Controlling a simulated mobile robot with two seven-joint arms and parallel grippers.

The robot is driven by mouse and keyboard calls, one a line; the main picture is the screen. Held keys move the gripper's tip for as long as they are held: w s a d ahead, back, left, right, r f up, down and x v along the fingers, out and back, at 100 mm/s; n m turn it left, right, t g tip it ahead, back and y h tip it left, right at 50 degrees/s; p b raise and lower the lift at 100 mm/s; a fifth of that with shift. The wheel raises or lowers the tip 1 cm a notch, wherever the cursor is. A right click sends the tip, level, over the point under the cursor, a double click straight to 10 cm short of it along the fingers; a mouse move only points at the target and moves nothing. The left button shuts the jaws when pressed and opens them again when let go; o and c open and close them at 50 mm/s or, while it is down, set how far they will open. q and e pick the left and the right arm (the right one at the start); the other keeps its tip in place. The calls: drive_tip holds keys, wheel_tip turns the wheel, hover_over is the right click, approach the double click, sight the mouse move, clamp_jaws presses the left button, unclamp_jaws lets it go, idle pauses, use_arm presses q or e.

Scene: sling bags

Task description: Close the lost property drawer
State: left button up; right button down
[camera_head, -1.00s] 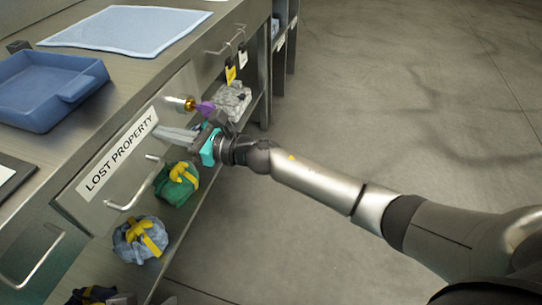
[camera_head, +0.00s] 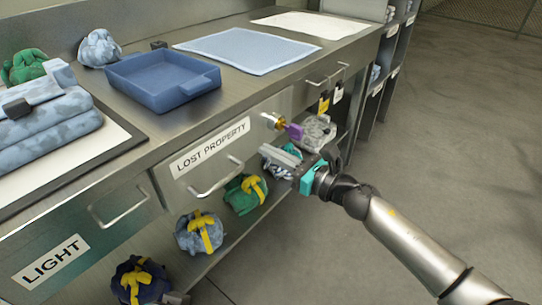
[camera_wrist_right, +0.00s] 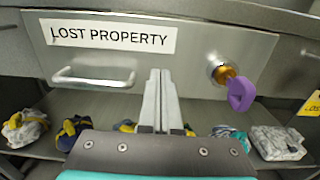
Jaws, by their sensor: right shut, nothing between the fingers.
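The lost property drawer (camera_head: 230,150) has a grey metal front with a white label and a bar handle (camera_head: 217,180). It looks shut or nearly shut, with no interior showing; a small gap cannot be ruled out. A key with a purple head (camera_head: 295,131) sticks out of the lock right of the label. My right gripper (camera_head: 268,150) is shut and empty, its fingers pointing at the drawer front. In the right wrist view the fingertips (camera_wrist_right: 161,72) overlap the front between handle (camera_wrist_right: 94,77) and purple key (camera_wrist_right: 241,94); contact cannot be told. My left gripper is out of view.
Several tied bags, including a green one (camera_head: 245,195) and a pale blue one (camera_head: 199,232), sit on the shelf below. A blue tray (camera_head: 160,80) and a light blue mat (camera_head: 247,50) lie on the counter. Yellow and white tags (camera_head: 324,104) hang at right. The floor is clear.

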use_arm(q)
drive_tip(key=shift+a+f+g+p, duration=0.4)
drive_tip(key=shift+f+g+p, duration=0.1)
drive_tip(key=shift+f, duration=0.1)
use_arm(e)
drive_tip(key=v, duration=0.8)
drive_tip(key=shift+s+d, duration=0.15)
drive_tip(key=shift+d, duration=0.2)
